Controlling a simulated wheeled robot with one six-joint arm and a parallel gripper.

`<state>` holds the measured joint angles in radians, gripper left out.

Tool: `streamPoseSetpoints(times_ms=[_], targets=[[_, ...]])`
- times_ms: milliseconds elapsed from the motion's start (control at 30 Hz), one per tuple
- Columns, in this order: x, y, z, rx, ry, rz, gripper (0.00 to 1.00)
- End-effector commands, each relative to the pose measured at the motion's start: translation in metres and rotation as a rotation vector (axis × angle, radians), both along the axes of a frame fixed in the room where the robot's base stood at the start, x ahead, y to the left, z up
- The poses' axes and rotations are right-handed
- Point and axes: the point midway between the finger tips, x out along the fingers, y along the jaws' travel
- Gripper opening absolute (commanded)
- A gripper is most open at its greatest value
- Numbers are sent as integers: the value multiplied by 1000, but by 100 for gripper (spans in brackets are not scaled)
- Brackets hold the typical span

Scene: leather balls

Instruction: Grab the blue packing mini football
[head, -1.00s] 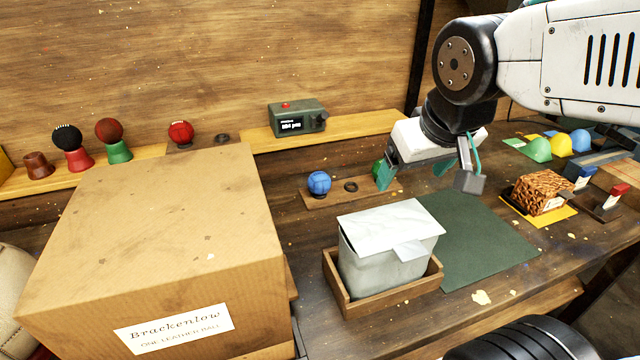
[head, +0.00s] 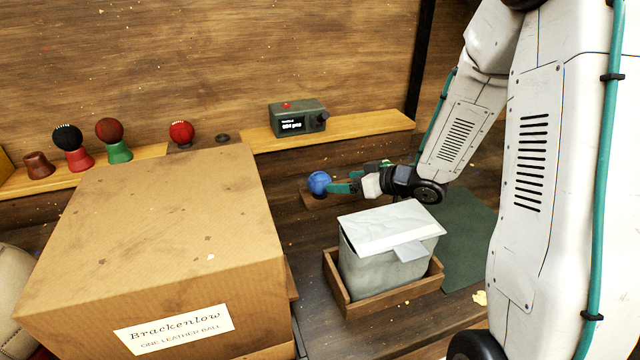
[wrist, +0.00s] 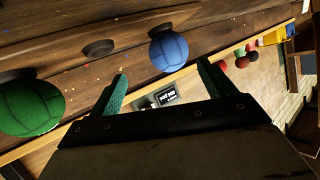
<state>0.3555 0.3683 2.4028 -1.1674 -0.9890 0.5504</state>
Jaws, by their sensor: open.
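The blue ball (head: 319,182) sits on a small wooden board behind the grey-white lidded bin. My gripper (head: 342,183) has come in from the right, with its teal fingers at the ball's right side. In the wrist view the blue ball (wrist: 168,50) is ahead of the open fingers of my gripper (wrist: 162,80), between their lines and nearer the right finger. Nothing is held. Whether a finger touches the ball cannot be told.
A green ball (wrist: 30,108) is left of the fingers in the wrist view, beside an empty ring holder (wrist: 98,48). The lidded bin (head: 385,262) stands in front of my gripper. A large cardboard box (head: 165,225) fills the left. A small display device (head: 297,118) stands on the shelf.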

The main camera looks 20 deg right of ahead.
Motion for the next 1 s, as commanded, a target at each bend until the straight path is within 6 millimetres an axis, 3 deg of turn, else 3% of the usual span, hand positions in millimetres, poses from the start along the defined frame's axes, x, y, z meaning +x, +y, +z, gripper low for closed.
streamPoseSetpoints(times_ms=[167, 600, 967, 1000], targets=[[3, 9, -8, 36, 2, 26, 82], [42, 48, -26, 34, 2, 25, 82], [51, 55, -30, 33, 1, 23, 82], [51, 55, -30, 33, 0, 24, 74]])
